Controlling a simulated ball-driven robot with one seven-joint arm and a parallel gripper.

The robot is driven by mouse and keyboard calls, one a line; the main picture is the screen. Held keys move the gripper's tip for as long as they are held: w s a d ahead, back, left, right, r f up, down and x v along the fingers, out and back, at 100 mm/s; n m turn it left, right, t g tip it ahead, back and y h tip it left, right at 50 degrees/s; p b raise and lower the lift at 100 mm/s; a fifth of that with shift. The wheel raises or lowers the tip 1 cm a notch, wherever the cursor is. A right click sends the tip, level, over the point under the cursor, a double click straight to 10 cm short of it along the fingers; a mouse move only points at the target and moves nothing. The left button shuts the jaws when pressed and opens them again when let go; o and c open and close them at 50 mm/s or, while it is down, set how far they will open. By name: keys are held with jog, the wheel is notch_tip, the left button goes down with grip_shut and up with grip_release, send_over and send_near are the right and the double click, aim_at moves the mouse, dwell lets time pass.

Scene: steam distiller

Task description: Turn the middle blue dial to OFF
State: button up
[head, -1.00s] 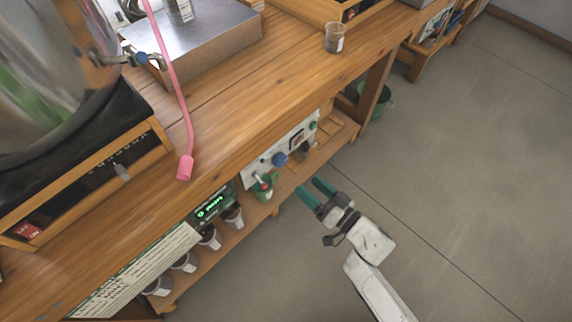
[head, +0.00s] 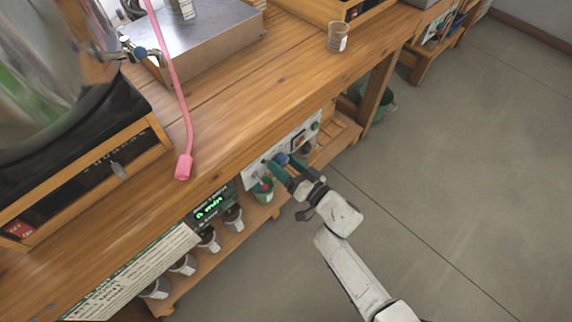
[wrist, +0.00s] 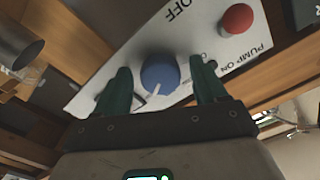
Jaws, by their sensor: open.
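The blue dial (wrist: 160,75) sits on a white control panel (wrist: 120,62) in the wrist view, with a pale pointer toward its lower left. The panel shows the word OFF above the dial and PUMP ON to its right. My gripper (wrist: 160,88) is open, with one green finger on each side of the dial; I cannot tell whether they touch it. In the head view the dial (head: 281,159) is partly visible just beyond my gripper (head: 283,169), on the panel under the bench top.
A red knob (wrist: 237,18) is on the panel to the right. A wooden bench (head: 260,110) overhangs the panel. Several small pots, including one pot (head: 233,217), stand on the low shelf. A pink hose (head: 187,130) hangs over the bench top. The floor (head: 470,190) at right is clear.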

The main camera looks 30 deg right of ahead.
jog(key=c, duration=1)
jog(key=shift+c, duration=0.2)
jog(key=shift+n, duration=0.3)
jog(key=n+b, duration=0.1)
jog(key=n, duration=0.4)
jog(key=n+b, duration=0.1)
jog(key=n, duration=0.5)
jog(key=shift+d+f+n+b, duration=0.1)
jog(key=shift+n+b, duration=0.25)
jog(key=shift+n, duration=0.05)
jog(key=n+b, duration=0.2)
jog(key=n, duration=0.4)
jog(key=n+b, duration=0.2)
jog(key=n, duration=0.3)
jog(key=shift+n, duration=0.4)
